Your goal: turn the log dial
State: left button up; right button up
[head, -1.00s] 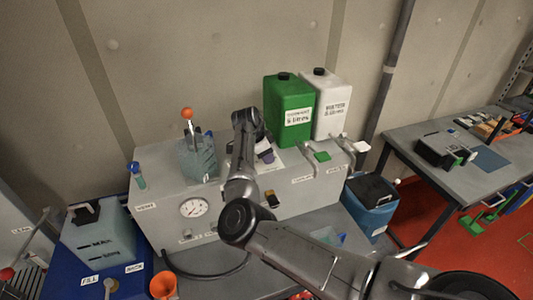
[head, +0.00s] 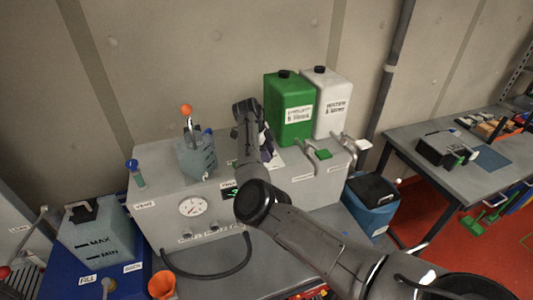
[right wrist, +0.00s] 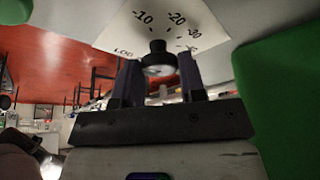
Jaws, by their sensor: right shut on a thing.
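The log dial shows in the right wrist view as a dark round knob (right wrist: 157,60) on a white scale plate (right wrist: 125,28) with "LOG", -10, -20 and -30 printed on it. My right gripper (right wrist: 160,82) has one dark finger on each side of the knob and is shut on it. In the head view my right gripper (head: 267,148) is at the white plate (head: 275,160) on top of the grey bench unit (head: 160,160). The arm and fingers hide the knob there. My left gripper is not in view.
A green can (head: 288,115) and a white can (head: 333,112) stand close behind the right gripper. A clear vessel with an orange-topped lever (head: 196,155) stands to its left. A gauge (head: 193,207) and a black hose (head: 215,275) are on the unit's front.

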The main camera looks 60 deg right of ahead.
dwell(0.4)
jog(key=o, duration=0.9)
jog(key=shift+r, duration=0.1)
